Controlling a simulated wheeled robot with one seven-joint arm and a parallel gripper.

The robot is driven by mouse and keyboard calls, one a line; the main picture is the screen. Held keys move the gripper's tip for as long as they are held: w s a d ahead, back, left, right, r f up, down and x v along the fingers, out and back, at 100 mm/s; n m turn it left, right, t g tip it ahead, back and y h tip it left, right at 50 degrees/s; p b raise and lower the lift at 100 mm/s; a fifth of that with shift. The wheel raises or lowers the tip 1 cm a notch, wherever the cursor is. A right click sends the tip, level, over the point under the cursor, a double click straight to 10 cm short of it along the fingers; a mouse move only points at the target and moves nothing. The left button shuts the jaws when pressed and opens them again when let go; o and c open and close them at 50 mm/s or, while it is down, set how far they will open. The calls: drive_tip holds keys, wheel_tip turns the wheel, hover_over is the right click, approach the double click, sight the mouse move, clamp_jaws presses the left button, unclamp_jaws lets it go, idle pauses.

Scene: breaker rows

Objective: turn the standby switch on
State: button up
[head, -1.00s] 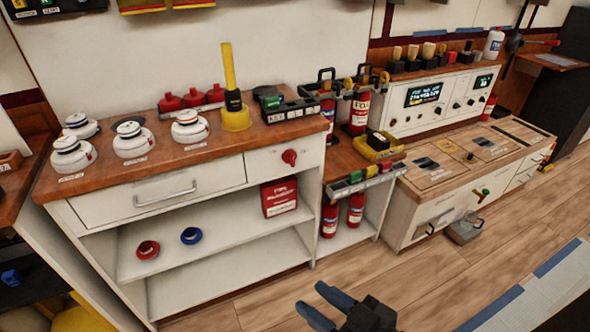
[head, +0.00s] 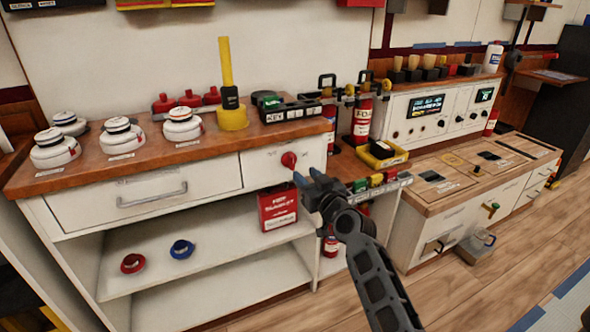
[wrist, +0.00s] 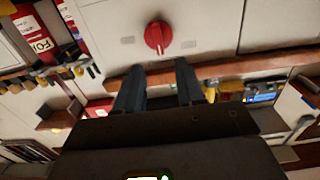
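A red rotary knob (head: 289,160) sits on the small white front panel (head: 262,166) at the right end of the cabinet. It also shows in the wrist view (wrist: 158,36), just beyond the fingertips, with a small label on each side too small to read. My gripper (head: 306,178) is just right of and below the knob in the head view. In the wrist view my gripper (wrist: 160,68) has its two dark fingers apart with nothing between them, apart from the knob. I cannot tell whether this knob is the standby switch.
A drawer with a handle (head: 152,194) is left of the knob. Fire extinguishers (head: 362,120) and a rail with coloured blocks (head: 376,180) stand to the right. Detectors (head: 118,138) and a yellow plunger-like tool (head: 230,85) stand on top.

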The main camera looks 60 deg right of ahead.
sight(293, 161)
drive_tip(key=p+x, duration=0.1)
drive_tip(key=x, duration=0.6)
drive_tip(key=shift+w+d, duration=0.25)
drive_tip(key=shift+d, duration=0.05)
drive_tip(key=shift+c, duration=0.4)
clamp_jaws()
